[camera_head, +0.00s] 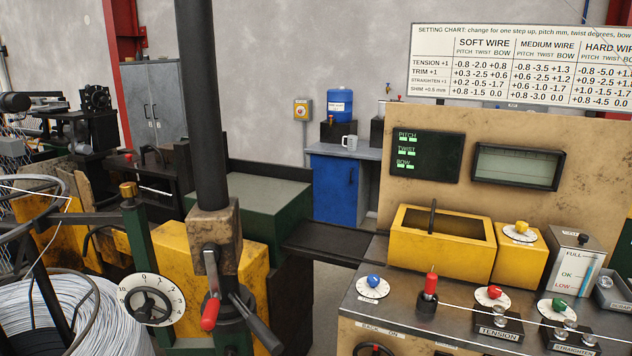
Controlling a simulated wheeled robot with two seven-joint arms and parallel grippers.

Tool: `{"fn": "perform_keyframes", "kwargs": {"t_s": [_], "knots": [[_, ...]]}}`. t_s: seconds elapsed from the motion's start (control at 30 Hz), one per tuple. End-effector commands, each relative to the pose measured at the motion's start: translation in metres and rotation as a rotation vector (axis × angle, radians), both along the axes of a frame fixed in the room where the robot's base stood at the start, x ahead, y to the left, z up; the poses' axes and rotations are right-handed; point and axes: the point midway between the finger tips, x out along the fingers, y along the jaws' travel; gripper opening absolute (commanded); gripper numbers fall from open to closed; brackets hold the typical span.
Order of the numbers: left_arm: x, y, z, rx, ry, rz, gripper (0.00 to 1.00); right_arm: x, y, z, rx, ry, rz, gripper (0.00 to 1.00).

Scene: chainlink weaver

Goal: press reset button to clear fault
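I cannot make out any button labelled reset. The bench console (410,312) at the lower right carries a blue knob (373,281), a red knob (494,292) and a green knob (559,304), each on a white dial. A red-tipped black switch (430,285) stands upright between the blue and red knobs. A dark display panel (425,156) shows green marks beside PITCH, TWIST and BOW. A yellow wall box (303,109) with a small round feature hangs at the back; its label is too small to read. Neither gripper is in view.
A dark column (205,100) with a red-handled lever (210,311) stands left of centre. A white numbered dial (152,300) and a wire coil (70,320) are at lower left. Wire runs across the console's front.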

Motion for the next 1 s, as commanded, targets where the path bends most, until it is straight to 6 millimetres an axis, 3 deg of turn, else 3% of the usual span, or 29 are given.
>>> {"fn": "perform_keyframes", "kwargs": {"t_s": [0.03, 0.1, 0.13, 1.0], "knots": [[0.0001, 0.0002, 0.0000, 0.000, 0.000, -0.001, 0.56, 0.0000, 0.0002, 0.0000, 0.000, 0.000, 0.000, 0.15], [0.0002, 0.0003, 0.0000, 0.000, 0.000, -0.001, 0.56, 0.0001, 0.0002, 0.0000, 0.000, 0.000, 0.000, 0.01], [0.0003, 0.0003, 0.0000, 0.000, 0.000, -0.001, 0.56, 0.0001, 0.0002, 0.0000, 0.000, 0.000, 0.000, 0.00], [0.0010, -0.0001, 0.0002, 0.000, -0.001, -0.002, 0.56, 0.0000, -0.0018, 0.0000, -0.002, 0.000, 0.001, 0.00]]}}
